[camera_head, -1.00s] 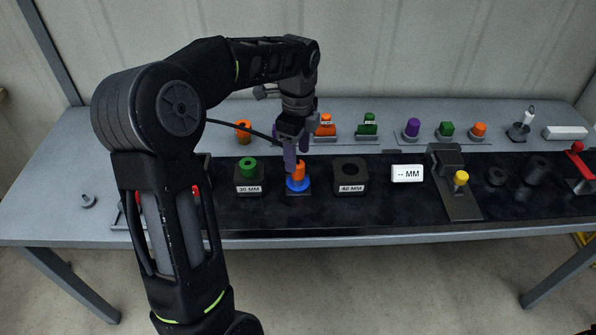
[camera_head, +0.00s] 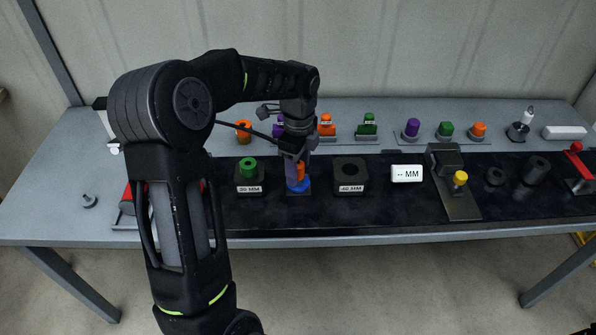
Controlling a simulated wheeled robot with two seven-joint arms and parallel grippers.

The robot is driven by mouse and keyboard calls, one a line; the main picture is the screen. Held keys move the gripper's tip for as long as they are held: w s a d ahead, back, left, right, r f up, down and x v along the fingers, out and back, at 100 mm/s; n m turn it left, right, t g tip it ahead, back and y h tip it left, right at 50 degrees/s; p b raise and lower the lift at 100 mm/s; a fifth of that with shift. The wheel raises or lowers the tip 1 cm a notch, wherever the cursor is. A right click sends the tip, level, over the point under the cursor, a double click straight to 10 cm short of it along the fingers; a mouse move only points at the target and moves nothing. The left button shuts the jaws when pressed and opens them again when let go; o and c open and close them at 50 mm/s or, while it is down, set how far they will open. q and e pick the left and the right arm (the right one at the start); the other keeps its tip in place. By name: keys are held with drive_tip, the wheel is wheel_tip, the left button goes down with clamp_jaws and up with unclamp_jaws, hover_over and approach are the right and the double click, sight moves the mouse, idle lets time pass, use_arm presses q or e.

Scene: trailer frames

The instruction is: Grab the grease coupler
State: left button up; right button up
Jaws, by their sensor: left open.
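My left gripper (camera_head: 298,178) comes down from above at the middle of the bench. Its jaws are open, with the fingers low around or just beside an orange post (camera_head: 300,170). The post stands upright in a blue ring (camera_head: 304,186) on a small black block. The fingers hide part of the post, and I cannot tell whether they touch it. No part carries a readable grease coupler label; the orange post with the blue ring is the part at the gripper. My right gripper is not in view.
A green plug sits in the 30 MM block (camera_head: 249,186) to the left. The 42 MM block (camera_head: 350,186) stands close on the right. A white MM display (camera_head: 407,173) and a yellow-knobbed fixture (camera_head: 460,179) lie further right. Several colored parts line the back.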

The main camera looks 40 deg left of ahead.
use_arm(q)
drive_tip(key=shift+c, duration=0.6)
clamp_jaws()
